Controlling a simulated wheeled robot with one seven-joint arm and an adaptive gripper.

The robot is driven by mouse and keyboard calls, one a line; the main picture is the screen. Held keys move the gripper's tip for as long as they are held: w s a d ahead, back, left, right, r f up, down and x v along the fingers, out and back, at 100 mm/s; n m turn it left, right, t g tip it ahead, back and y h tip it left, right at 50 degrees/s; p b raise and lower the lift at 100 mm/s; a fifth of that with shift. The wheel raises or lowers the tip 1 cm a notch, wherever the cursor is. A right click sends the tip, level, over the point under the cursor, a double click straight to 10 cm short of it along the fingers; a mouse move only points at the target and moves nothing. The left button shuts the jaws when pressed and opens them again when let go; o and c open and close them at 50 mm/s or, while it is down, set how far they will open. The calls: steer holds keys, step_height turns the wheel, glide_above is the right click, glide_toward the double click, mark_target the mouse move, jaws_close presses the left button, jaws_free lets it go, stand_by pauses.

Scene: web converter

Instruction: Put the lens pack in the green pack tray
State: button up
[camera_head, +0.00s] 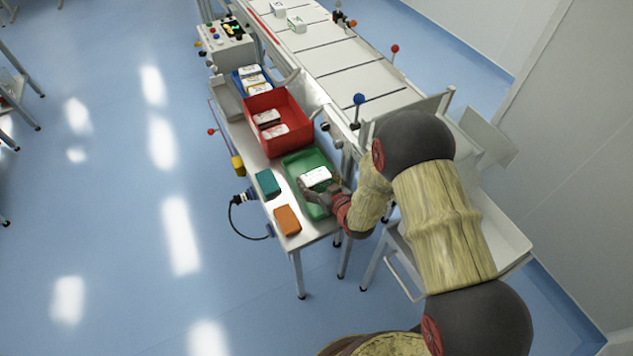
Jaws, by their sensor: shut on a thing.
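The green pack tray (294,164) sits on the side table near its right end. A white lens pack (315,177) shows over the tray. My gripper (322,189) is at the tray's right part, shut on this pack. Whether the pack touches the tray floor cannot be told from this view. My gripper's fingers hide part of the pack and of the tray's near side.
A red bin (257,103) with white packs stands behind the green tray, and a blue tray (238,84) with packs lies beyond it. A teal block (267,184) and an orange block (287,220) are left of the green tray. A conveyor (345,62) runs alongside.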

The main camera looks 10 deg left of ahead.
steer(key=shift+r, duration=0.1)
steer(key=o, duration=1)
steer(key=shift+s+d+r, duration=0.15)
steer(key=shift+s, duration=0.05)
steer(key=p+v, duration=0.3)
steer(key=v, duration=0.8)
steer(key=shift+s+d, duration=0.2)
